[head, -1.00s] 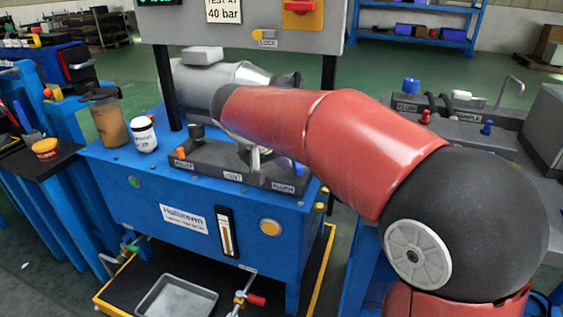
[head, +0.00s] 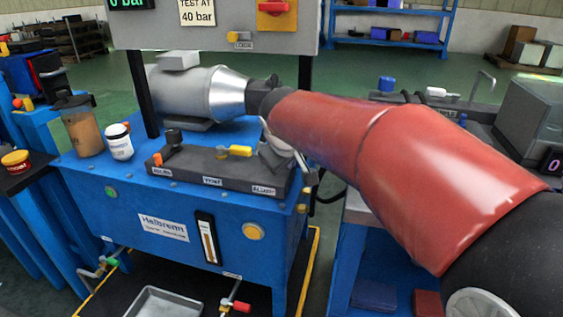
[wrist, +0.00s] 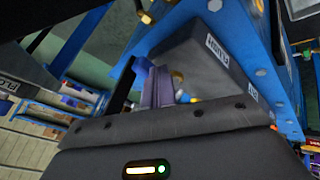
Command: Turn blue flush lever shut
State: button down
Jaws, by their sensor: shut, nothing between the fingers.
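The dark valve block (head: 205,172) sits on top of the blue bench, with a yellow lever (head: 238,151) at its middle and an orange-tipped lever (head: 157,159) at its left end. My gripper (head: 277,158) is at the block's right end, by the flush label, and hides the blue lever there in the head view. In the wrist view my shut fingers (wrist: 157,88) hold nothing. A blue piece (wrist: 141,68), likely the flush lever, shows beside their tips; I cannot tell whether they touch it. The block (wrist: 195,50) is close beyond the fingers.
A grey motor (head: 195,92) stands behind the block. A brown jar (head: 80,130) and a white tub (head: 119,142) stand at the bench's left. The gauge panel (head: 215,22) hangs above on black posts. A second bench (head: 470,125) is at the right.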

jog(key=shift+w+d, duration=0.45)
jog(key=shift+d, duration=0.25)
jog(key=shift+w+d+r, duration=0.1)
jog(key=shift+d, duration=0.05)
dwell(0.3)
